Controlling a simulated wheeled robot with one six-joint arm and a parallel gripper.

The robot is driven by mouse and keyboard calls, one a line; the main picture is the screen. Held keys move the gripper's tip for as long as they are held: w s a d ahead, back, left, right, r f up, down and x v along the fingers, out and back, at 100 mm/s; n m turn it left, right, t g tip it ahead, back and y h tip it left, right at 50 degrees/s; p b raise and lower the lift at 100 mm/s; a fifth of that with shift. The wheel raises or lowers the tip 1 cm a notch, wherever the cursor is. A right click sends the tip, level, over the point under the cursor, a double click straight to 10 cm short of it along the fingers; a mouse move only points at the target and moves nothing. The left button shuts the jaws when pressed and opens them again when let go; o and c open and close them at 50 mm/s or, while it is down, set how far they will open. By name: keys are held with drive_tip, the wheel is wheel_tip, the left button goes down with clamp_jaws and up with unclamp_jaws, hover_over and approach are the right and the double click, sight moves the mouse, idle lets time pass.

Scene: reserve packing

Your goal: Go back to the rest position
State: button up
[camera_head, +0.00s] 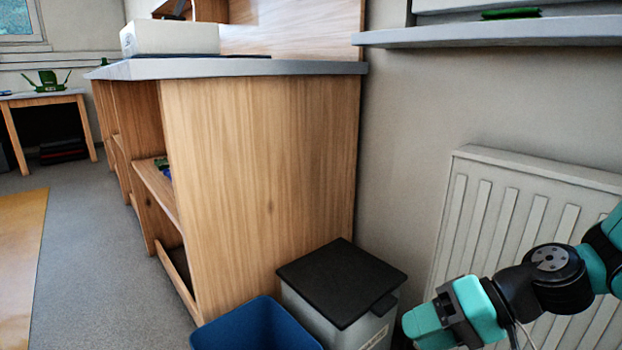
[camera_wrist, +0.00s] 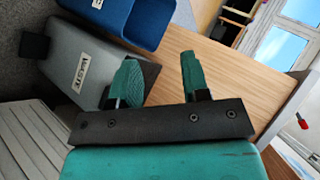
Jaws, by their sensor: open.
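My gripper (camera_wrist: 160,80) shows in the wrist view with its two green fingers spread apart and nothing between them. In the head view my teal and black arm reaches in from the right edge, in front of the radiator, and its teal end is low at the lower right. The fingertips cannot be made out in that view. The gripper is above and close to the grey bin, which lies behind the fingers in the wrist view.
A grey bin with a black lid (camera_head: 341,281) and a blue open bin (camera_head: 257,328) stand beside the wooden cabinet (camera_head: 262,180). A white radiator (camera_head: 470,205) is on the wall, below a grey shelf (camera_head: 500,33).

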drive_tip(key=s+a+r+n+g+h+p, duration=0.15)
drive_tip(key=s+r+n+h+p, duration=0.45)
drive_tip(key=s+r, duration=0.75)
wheel_tip(320, 180, up, 39)
drive_tip(key=w+p, duration=0.1)
drive_tip(key=p, duration=3.5)
drive_tip(key=shift+w+d+h+p, duration=0.15)
drive_tip(key=shift+w+h+p, duration=0.15)
drive_tip(key=shift+w+p, duration=0.1)
drive_tip(key=shift+d, duration=0.1)
